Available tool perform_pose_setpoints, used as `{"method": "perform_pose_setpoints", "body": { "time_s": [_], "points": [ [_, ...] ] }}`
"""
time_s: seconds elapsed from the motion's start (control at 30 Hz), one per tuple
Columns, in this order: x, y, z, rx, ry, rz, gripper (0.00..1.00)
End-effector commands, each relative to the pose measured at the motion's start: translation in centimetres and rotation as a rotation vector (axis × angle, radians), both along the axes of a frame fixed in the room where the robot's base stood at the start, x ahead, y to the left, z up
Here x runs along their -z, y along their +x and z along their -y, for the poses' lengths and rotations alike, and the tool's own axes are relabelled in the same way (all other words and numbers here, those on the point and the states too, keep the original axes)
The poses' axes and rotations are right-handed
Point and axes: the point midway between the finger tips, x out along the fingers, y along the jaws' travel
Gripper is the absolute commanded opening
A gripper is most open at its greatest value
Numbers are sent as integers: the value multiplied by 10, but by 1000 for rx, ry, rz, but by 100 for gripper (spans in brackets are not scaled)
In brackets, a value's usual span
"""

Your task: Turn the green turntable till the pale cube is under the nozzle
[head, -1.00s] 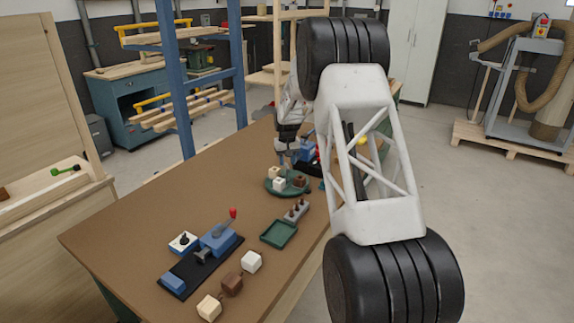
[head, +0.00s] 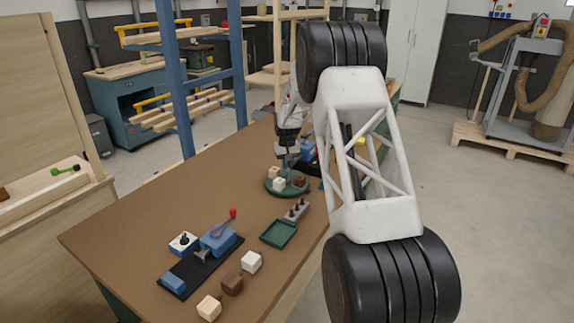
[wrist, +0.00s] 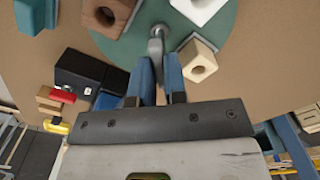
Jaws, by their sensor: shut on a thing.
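The green turntable (head: 272,190) stands on the bench and also shows in the wrist view (wrist: 236,45). It carries a pale beige cube (wrist: 199,62), a white cube (wrist: 198,8) and a brown cube (wrist: 106,14), each with a round hole. In the head view they form a cluster on the disc. My gripper (wrist: 158,62) is over the turntable, with its blue fingers shut on a grey upright post (wrist: 157,38) beside the pale cube. In the head view my gripper (head: 287,160) is partly lost against the background. I cannot make out the nozzle in either view.
A black block (wrist: 90,70) with a red part lies close left of the turntable in the wrist view. Nearer on the bench are a green tray (head: 279,233), a grey pegged block (head: 297,210), a blue clamp (head: 218,238) and loose cubes (head: 251,262).

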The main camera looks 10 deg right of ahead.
Motion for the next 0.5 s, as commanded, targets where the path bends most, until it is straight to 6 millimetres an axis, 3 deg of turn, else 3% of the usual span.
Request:
{"method": "perform_pose_setpoints", "body": {
  "time_s": [0.5],
  "points": [
    [0,0,0,48,0,-1,0]
  ]
}}
